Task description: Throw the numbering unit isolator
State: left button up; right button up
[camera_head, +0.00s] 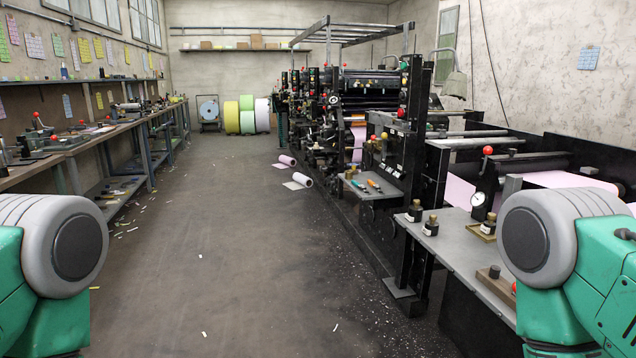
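A long black printing press (418,160) runs along the right side, with pink paper (460,190) threaded through it. Red ball knobs show on it, one on the upright (401,113) and one on a lever (488,150) above a round white dial (477,199). Red and green buttons sit on the tall black upright. I cannot tell which part is the numbering unit isolator; no label is readable. Only grey and green links of my two arms show at the lower left and lower right. Neither gripper is in view.
A wide dark floor aisle (215,240) is clear in the middle, with paper scraps. Paper rolls (302,179) lie beside the press. A workbench (90,140) lines the left wall. Coloured rolls (247,115) stand at the back.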

aim_at(384, 136)
jog(key=i+j+z, duration=0.3)
jog(key=i, duration=0.15)
jog(key=i+j+z, duration=0.3)
jog(key=i, duration=0.15)
jog(key=i+j+z, duration=0.1)
jog(key=i+j, duration=0.35)
jog(key=i, duration=0.1)
